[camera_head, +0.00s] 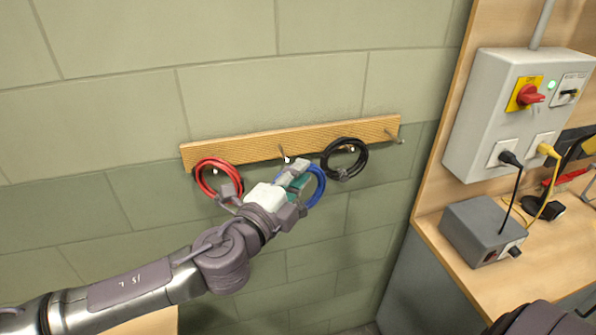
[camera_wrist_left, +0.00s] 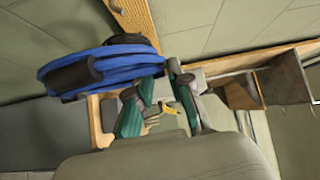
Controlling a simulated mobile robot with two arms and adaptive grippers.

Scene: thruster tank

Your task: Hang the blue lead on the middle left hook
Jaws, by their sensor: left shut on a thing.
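The blue lead (camera_head: 319,186) is a coil held by my left gripper (camera_head: 297,176) in front of the wall, just below the wooden rail. In the left wrist view the blue lead (camera_wrist_left: 105,66) has a dark wrap and lies at the teal-padded fingers of my left gripper (camera_wrist_left: 160,100), which is shut on it. The middle left hook (camera_head: 284,153) sticks out of the rail just above and left of the fingertips. The coil appears below and right of this hook; I cannot tell whether any of it touches the hook. My right gripper is not in view.
The wooden rail (camera_head: 245,147) carries a red coil (camera_head: 200,177) at its left end and a black coil (camera_head: 361,158) right of the blue one. A bare hook (camera_head: 397,138) is at the right end. A grey switch box (camera_head: 484,115) and workbench (camera_head: 438,231) stand right.

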